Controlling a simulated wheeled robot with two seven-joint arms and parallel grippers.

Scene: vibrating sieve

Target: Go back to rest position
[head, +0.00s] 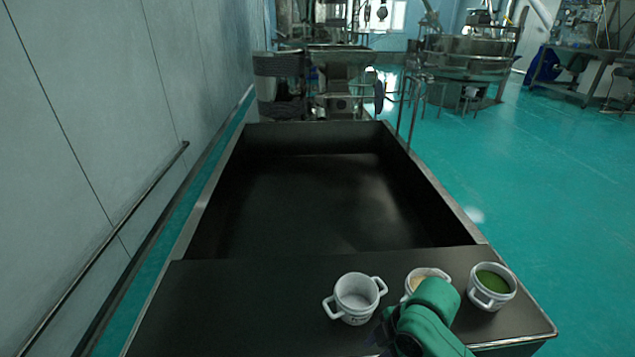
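My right arm comes in from the bottom right with green covers. Its gripper (386,336) shows only as a dark part at the lower edge, just below the white cup. Its fingers are mostly hidden, so I cannot tell whether it is open or shut. My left gripper is not in view. A white two-handled cup (356,297) with a pale inside stands upright on the dark ledge. A second cup (422,274) with tan contents is partly hidden behind my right arm. A third cup (492,287) with green contents stands to its right.
The dark ledge (240,300) is clear on its left. Behind it lies a large empty black basin (310,205) with raised metal edges. A wall with a rail (120,228) runs along the left. Machines (465,60) stand farther back. Open teal floor (530,170) lies to the right.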

